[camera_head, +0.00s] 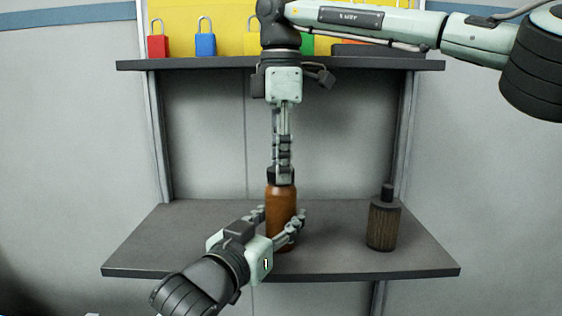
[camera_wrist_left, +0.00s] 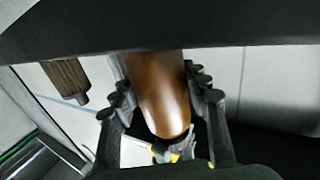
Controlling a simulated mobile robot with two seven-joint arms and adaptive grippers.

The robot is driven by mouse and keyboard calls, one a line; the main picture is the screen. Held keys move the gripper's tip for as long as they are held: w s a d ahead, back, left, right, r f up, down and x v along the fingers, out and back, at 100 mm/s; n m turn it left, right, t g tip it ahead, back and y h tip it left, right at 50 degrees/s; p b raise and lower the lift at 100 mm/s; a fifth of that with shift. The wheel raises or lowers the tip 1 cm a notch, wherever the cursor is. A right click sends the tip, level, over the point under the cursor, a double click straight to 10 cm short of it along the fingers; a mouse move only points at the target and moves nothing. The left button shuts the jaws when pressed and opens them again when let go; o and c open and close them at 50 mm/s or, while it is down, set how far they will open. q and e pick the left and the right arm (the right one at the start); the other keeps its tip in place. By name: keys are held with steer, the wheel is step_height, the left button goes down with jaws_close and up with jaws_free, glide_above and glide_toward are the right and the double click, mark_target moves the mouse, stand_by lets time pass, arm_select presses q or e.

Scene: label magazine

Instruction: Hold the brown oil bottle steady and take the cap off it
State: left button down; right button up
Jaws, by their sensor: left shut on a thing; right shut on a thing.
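The brown oil bottle (camera_head: 281,205) stands upright on the lower shelf in the head view. It also shows between the fingers in the left wrist view (camera_wrist_left: 160,88). My left gripper (camera_head: 282,222) is shut around the bottle's body from the front left. My right gripper (camera_head: 283,168) comes straight down from above and is shut on the dark cap (camera_head: 281,176) at the top of the bottle. The cap is partly hidden by the fingers, and I cannot tell whether it is still threaded on.
A second, ribbed dark brown bottle with a black top (camera_head: 383,222) stands to the right on the lower shelf (camera_head: 170,240). The upper shelf (camera_head: 200,64) holds a red padlock (camera_head: 158,46), a blue padlock (camera_head: 205,44) and others. The lower shelf's left part is clear.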

steer(key=n, duration=0.7)
steer(key=shift+n, duration=0.3)
steer(key=n, duration=0.7)
steer(key=shift+n, duration=0.3)
steer(key=n, duration=0.4)
steer(key=shift+n, duration=0.4)
steer(key=n, duration=1.4)
steer(key=shift+n, duration=0.4)
steer(key=n, duration=0.5)
steer(key=shift+r, duration=0.1)
steer(key=n, duration=1.2)
steer(key=shift+n, duration=0.3)
